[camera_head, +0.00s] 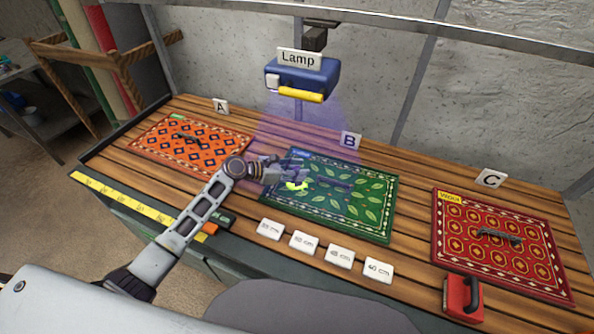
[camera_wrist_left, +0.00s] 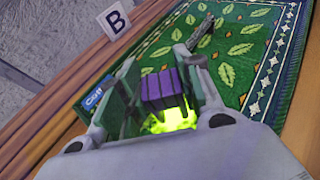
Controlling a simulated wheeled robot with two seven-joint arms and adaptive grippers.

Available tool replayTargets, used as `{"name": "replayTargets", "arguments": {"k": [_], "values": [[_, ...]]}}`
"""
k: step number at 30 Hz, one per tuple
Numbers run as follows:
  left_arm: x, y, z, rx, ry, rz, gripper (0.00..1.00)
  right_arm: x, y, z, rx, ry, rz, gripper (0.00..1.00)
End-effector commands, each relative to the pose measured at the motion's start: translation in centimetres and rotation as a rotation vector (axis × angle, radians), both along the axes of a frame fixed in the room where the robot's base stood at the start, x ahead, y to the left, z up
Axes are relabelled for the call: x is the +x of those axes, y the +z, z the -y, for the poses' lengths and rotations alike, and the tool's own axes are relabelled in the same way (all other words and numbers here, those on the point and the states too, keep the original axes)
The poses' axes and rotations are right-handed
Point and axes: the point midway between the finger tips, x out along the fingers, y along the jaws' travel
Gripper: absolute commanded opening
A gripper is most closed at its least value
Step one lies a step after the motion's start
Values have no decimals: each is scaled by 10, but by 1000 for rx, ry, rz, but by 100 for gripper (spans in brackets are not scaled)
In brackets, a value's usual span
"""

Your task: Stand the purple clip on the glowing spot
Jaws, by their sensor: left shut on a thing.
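The purple clip (camera_wrist_left: 163,88) is between the two fingers of my left gripper (camera_wrist_left: 160,85) in the left wrist view, and the gripper is shut on it. A glowing yellow-green spot (camera_head: 297,186) lies on the green leaf-pattern rug (camera_head: 372,228). In the left wrist view the spot (camera_wrist_left: 176,120) shows just below and beside the clip. My left gripper (camera_head: 292,174) is over the rug's left part in the head view, close to the spot. I cannot tell whether the clip touches the rug. My right gripper is not in view.
A blue lamp (camera_head: 318,77) hangs above, casting violet light. A dark bar (camera_wrist_left: 203,30) lies on the green rug near the gripper. Orange rug (camera_head: 160,137) is left, red rug (camera_head: 450,240) right.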

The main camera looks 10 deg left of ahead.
Motion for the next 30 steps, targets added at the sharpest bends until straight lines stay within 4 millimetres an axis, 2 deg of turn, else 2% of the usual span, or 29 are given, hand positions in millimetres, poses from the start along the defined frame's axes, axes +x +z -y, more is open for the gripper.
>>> {"name": "replayTargets", "arguments": {"k": [12,13,18,30], "values": [[0,-3,0,-1,0,-1,21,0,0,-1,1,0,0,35],[0,-3,0,-1,0,-1,36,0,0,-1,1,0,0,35],[0,-3,0,-1,0,-1,56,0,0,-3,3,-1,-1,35],[0,-1,0,1,0,1,56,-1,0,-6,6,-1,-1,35]]}}
